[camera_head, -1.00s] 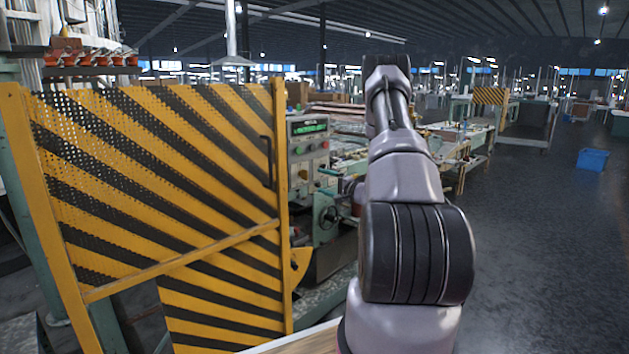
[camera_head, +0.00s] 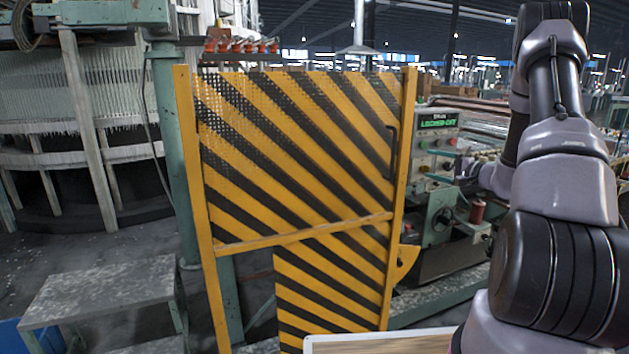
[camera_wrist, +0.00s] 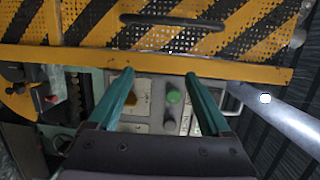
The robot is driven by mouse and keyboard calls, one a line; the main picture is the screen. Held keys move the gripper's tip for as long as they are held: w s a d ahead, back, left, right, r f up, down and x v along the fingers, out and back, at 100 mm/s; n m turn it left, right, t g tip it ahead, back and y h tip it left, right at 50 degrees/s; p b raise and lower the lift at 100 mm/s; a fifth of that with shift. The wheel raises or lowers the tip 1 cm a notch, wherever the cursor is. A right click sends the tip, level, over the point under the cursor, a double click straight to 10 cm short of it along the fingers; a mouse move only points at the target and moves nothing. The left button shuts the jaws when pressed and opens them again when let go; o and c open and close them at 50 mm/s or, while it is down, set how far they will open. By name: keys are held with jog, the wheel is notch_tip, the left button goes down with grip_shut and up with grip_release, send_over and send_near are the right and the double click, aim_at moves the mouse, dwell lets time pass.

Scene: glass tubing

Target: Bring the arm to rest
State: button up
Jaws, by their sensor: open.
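My gripper (camera_wrist: 159,75) is open, with two teal fingers apart and nothing held between them in the wrist view. Beyond the fingers is a control panel (camera_wrist: 150,118) with a green button (camera_wrist: 174,96). I cannot tell how far the fingertips are from it. My arm (camera_head: 555,150) rises on the right of the head view and bends down toward the machine; its wrist end shows beside the control panel (camera_head: 436,140), and the fingers are too small to make out there. The panel has a lit green display (camera_head: 437,122) that seems to read "LOCKED OUT".
A yellow and black striped guard (camera_head: 300,165) stands left of the panel; its handle (camera_wrist: 172,21) shows close in the wrist view. A grey bench (camera_head: 100,285) is at lower left. A pale board edge (camera_head: 380,343) is at the bottom. Some floor is clear at left.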

jog(key=s+a+r+n+g+y, duration=0.1)
jog(key=s+a+r+n+g, duration=0.3)
jog(key=s+a+r, duration=0.5)
jog(key=s+a+r+n+g, duration=0.2)
jog(key=s+a+r+g, duration=0.5)
jog(key=a, duration=0.4)
jog(key=s+d+r+t+h, duration=0.1)
jog(key=s+h, duration=0.3)
jog(key=s, duration=0.7)
jog(key=s+d+r+n+t+h, duration=0.1)
jog(key=s+r+t+h, duration=0.1)
jog(key=s, duration=0.8)
jog(key=shift+s+r+t+h, duration=0.35)
jog(key=shift+r+h, duration=0.55)
jog(key=shift+h, duration=0.3)
